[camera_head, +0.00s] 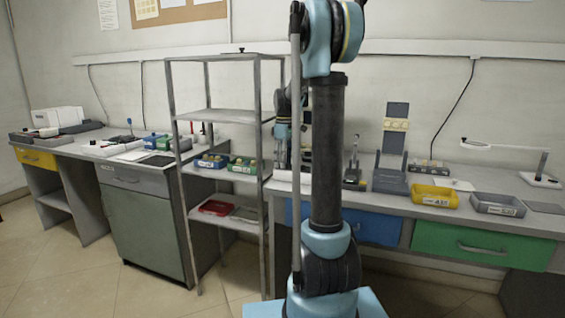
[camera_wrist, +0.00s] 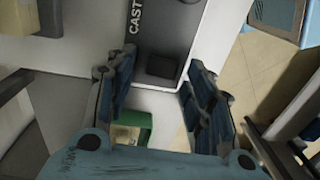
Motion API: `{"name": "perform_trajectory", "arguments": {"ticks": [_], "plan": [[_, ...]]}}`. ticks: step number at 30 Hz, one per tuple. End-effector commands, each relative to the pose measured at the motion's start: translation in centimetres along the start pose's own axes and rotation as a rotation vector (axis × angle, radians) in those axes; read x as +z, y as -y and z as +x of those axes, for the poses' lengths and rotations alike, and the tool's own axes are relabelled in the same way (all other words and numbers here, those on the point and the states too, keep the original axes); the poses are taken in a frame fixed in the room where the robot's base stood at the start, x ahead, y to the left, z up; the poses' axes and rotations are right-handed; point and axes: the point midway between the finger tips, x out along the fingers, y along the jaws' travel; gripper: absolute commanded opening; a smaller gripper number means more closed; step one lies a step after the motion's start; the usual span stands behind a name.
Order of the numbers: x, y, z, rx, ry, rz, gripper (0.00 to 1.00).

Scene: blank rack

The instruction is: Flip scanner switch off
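I cannot make out a scanner switch for certain in either view. My gripper (camera_wrist: 160,78) is open in the wrist view, with its two dark blue fingers spread and nothing between their tips. Beyond the fingers is a dark grey panel (camera_wrist: 177,22) lettered "CAST", with a black square part (camera_wrist: 163,67) low on it. I cannot tell whether that part is a switch. In the head view my own arm column covers the middle of the scene, and the gripper's fingers cannot be made out there.
A metal shelf rack (camera_head: 226,116) with small bins stands left of my arm. The right bench holds a yellow bin (camera_head: 436,196), a grey bin (camera_head: 497,205) and a white-armed device (camera_head: 540,180). A white machine (camera_head: 57,118) stands on the left bench. The floor at front left is clear.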

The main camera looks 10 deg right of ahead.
Motion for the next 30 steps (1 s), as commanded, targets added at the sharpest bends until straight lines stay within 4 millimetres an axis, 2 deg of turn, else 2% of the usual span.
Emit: {"name": "perform_trajectory", "arguments": {"ticks": [5,8,21,27,30], "plan": [[0.0,0.0,-0.3,0.0,0.0,0.0,0.48],[0.0,0.0,-1.1,-0.001,0.0,0.0,0.48],[0.0,-0.1,-8.6,-0.001,0.0,0.0,0.48],[-0.1,-0.1,-11.0,-0.001,0.001,0.0,0.48],[0.0,-0.1,-11.6,-0.001,0.001,0.0,0.48]]}}
